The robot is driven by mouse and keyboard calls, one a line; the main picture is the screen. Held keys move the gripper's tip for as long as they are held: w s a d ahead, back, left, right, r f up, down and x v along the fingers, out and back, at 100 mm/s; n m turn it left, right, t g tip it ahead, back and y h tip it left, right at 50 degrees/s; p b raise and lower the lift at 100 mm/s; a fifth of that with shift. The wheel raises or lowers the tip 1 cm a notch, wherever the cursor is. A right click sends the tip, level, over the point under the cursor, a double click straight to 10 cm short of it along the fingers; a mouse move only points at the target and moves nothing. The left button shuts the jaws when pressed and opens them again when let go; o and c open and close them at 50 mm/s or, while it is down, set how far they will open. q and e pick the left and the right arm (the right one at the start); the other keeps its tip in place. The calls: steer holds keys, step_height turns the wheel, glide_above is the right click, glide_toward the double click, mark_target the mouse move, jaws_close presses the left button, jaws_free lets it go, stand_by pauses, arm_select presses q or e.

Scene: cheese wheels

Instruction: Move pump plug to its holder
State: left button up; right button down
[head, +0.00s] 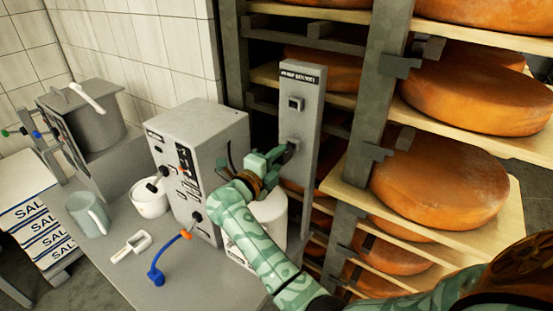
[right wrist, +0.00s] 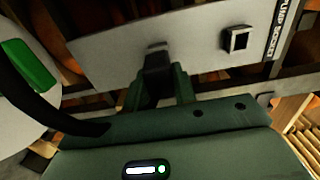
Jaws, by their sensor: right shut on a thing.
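The pump plug is a small black block. In the right wrist view the plug (right wrist: 158,60) sits between my right gripper's fingers (right wrist: 160,88), against or just in front of the grey panel. In the head view my right gripper (head: 284,151) is at the lower part of the upright panel (head: 300,125), with the plug mostly hidden. The gripper is shut on the plug. The empty square pump socket (head: 295,103) is higher on the panel, below its label; it also shows in the right wrist view (right wrist: 238,40). Whether the plug is seated cannot be told. My left gripper is out of view.
A grey machine box (head: 198,150) stands left of my forearm, with a white container (head: 270,215) behind the arm. Cheese shelves (head: 350,190) rise close on the right. A black cable (right wrist: 45,105) curves beside my gripper.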

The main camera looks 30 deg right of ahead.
steer(key=shift+x, duration=1.2)
steer(key=c, duration=1.1)
jaws_free()
steer(key=shift+o, duration=0.2)
steer(key=shift+a, duration=0.1)
